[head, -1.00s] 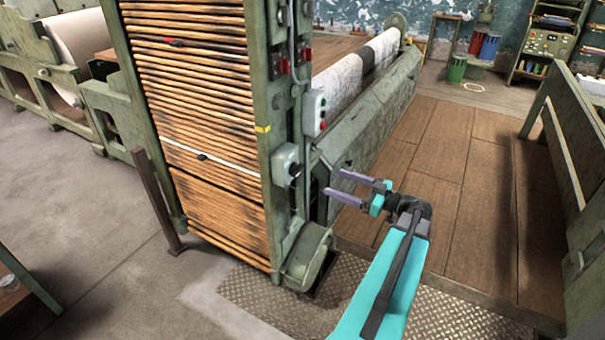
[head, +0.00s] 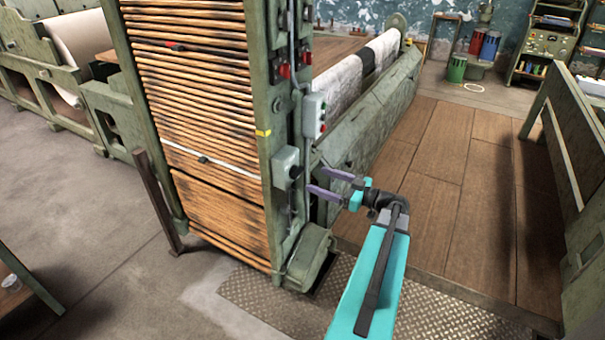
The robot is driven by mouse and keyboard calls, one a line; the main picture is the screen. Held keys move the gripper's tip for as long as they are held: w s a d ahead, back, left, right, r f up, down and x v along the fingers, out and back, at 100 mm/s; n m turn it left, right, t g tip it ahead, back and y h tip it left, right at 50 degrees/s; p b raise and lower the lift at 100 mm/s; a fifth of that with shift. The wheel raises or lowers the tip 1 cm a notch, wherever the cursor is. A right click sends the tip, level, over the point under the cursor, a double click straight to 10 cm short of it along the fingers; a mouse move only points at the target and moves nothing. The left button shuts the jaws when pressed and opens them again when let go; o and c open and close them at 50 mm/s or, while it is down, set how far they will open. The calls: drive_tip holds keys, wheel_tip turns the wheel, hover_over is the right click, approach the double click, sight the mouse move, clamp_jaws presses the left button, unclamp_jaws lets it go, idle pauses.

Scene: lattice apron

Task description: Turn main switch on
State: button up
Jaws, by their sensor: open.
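A grey switch box (head: 284,168) with a dark knob (head: 295,171) on its right side is fixed to the green machine post; I take it for the main switch. The knob's setting is too small to tell. My gripper (head: 321,182) is to the right of the box and slightly lower. Its two purple fingers are apart, empty, and point left toward the knob. A small gap shows in the picture between the fingertips and the knob; depth is hard to judge.
Red switches (head: 283,70) are higher on the post. A green roller trough (head: 370,120) runs behind. A wooden platform (head: 450,180) lies open to the right.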

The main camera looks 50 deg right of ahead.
sight(299, 175)
drive_tip(key=shift+p+x, duration=0.9)
drive_tip(key=shift+x, duration=2.8)
drive_tip(key=c, duration=0.9)
drive_tip(key=shift+a, duration=0.5)
drive_tip(key=shift+c, duration=0.6)
drive_tip(key=shift+d+f, duration=0.1)
drive_tip(key=shift+d, duration=0.25)
